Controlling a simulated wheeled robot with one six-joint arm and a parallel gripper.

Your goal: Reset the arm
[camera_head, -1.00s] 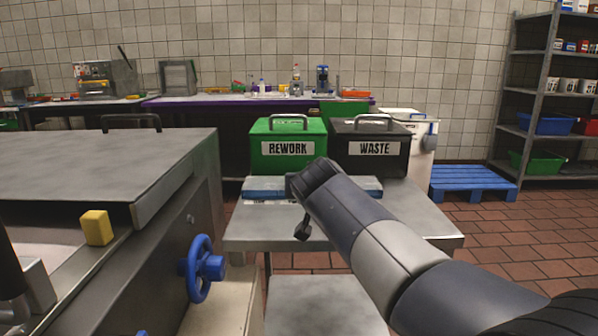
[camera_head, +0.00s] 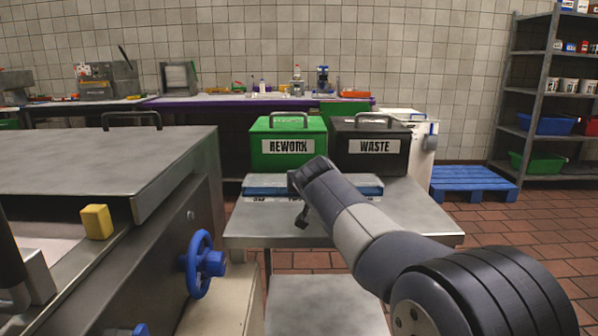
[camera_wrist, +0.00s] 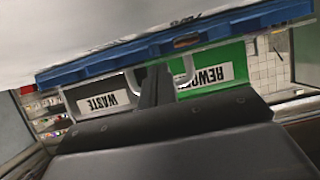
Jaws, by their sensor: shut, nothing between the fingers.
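My arm reaches in from the lower right in the head view, over the small steel table (camera_head: 415,215). My gripper (camera_head: 301,221) is small and dark there, pointing down in front of the blue-edged tray (camera_head: 350,188), shut and empty. In the wrist view, which is upside down, my gripper (camera_wrist: 156,84) shows as a narrow dark shape with its fingers together. It overlaps the gap between the waste bin (camera_wrist: 100,96) and the rework bin (camera_wrist: 215,78) in the picture.
The green rework bin (camera_head: 288,165) and black waste bin (camera_head: 370,160) stand behind the tray. A steel machine (camera_head: 110,165) with a blue handwheel (camera_head: 199,264) and a yellow block (camera_head: 96,222) is at left. A blue pallet (camera_head: 472,182) and shelf rack (camera_head: 540,100) stand at right.

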